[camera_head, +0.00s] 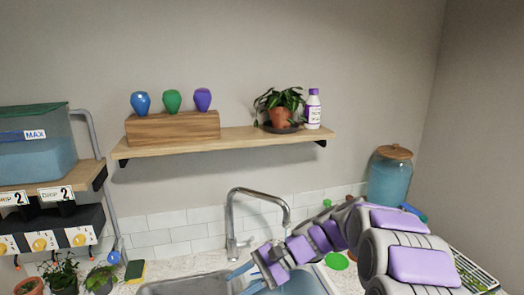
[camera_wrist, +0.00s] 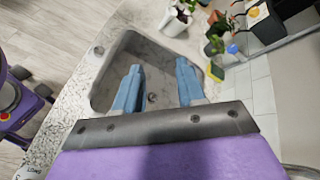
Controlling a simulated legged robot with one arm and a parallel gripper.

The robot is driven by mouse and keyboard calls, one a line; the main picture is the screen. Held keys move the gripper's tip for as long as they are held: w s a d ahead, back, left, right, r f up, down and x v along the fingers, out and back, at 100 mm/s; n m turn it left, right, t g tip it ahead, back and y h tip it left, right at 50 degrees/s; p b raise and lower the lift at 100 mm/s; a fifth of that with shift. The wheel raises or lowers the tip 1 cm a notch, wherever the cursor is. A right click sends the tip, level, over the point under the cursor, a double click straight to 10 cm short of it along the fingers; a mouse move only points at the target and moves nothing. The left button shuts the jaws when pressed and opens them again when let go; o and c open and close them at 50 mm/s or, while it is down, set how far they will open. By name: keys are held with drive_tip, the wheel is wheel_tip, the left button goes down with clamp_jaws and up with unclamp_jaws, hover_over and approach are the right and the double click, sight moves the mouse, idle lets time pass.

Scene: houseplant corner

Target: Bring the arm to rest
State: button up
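My arm (camera_head: 355,235), purple and grey, reaches from the lower right of the head view toward the sink (camera_head: 185,288). My gripper (camera_head: 243,280) is at its end, over or near the sink and below the faucet (camera_head: 232,215). In the wrist view my gripper (camera_wrist: 159,78) shows two blue fingers spread apart with nothing between them. The grey sink basin (camera_wrist: 115,62) lies beyond the fingers. The exact height of the fingertips above the basin cannot be told.
A wooden shelf (camera_head: 240,140) holds a potted plant (camera_head: 279,107), a white bottle (camera_head: 313,109) and a wooden block (camera_head: 172,127) with coloured bulbs. A water tank (camera_head: 38,150) and small plants stand left. A large blue jar (camera_head: 389,178) stands right. A yellow-green sponge (camera_head: 135,270) lies beside the sink.

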drive_tip(key=s+d+f+n+h, duration=0.1)
drive_tip(key=s+d+h, duration=0.3)
drive_tip(key=s, duration=0.6)
drive_tip(key=s+d+f+n+t+h, duration=0.1)
drive_tip(key=s+d+n+h, duration=0.2)
drive_tip(key=s+d, duration=0.5)
drive_tip(key=s+d+n+h, duration=0.2)
drive_tip(key=s+d+h, duration=0.3)
drive_tip(key=s, duration=0.9)
drive_tip(key=shift+d+f+t, duration=0.3)
drive_tip(key=shift+d+f, duration=0.1)
drive_tip(key=shift+d, duration=0.65)
